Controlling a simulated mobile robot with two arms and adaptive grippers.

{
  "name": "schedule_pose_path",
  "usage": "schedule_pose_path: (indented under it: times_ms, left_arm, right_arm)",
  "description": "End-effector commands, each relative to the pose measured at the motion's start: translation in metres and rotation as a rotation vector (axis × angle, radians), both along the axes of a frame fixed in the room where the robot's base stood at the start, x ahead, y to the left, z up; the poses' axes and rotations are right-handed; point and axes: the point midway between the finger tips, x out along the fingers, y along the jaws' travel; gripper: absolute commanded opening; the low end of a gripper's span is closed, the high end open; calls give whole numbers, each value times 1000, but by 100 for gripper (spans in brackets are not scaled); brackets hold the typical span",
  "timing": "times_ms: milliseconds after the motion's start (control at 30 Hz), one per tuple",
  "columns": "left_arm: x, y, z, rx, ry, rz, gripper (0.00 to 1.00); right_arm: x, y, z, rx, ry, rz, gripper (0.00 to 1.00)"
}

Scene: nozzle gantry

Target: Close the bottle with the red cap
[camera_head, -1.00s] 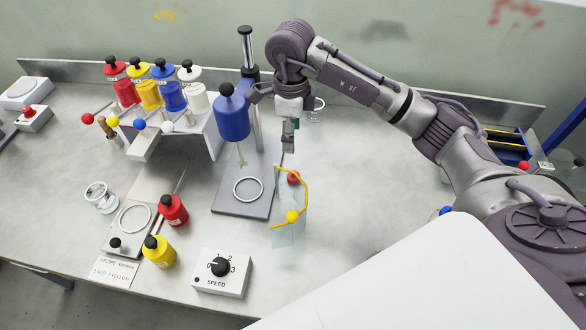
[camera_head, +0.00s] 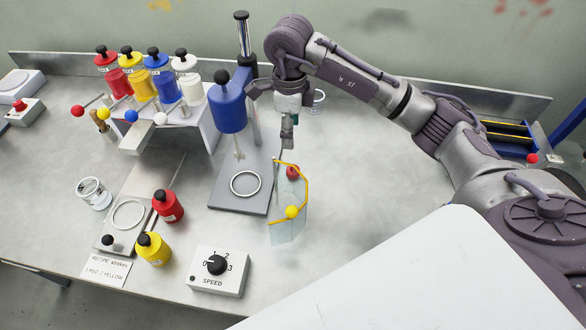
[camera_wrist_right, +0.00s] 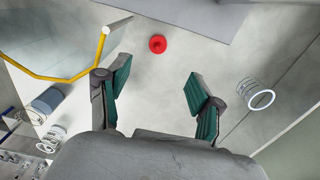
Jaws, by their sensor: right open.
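An uncapped clear glass vessel (camera_head: 316,98) stands behind my gripper, partly hidden. Another clear jar (camera_head: 93,193) stands at the left. I cannot tell which is the bottle. My left gripper is not in view.
The clear shield (camera_head: 288,230) with a yellow ball stands beside the stirrer base (camera_head: 232,205), below the blue motor (camera_head: 228,108). Red (camera_head: 168,206) and yellow (camera_head: 153,250) bottles with black caps and a speed box (camera_head: 217,277) stand in front. Table right of the shield is clear.

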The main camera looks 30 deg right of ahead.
Motion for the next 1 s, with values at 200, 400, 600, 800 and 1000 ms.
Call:
schedule_pose_path:
  times_ms: [200,400,600,800,1000]
  left_arm:
    - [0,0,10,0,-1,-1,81]
    - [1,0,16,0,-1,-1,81]
    - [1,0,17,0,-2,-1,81]
    - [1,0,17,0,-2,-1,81]
    - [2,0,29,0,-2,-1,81]
  right_arm:
    - [-2,0,-37,0,9,-1,65]
    - [-1,0,-72,0,5,-1,65]
    - [-1,0,-84,0,1,0,65]
    - [-1,0,-84,-1,1,0,65]
    - [-4,0,-95,0,7,0,65]
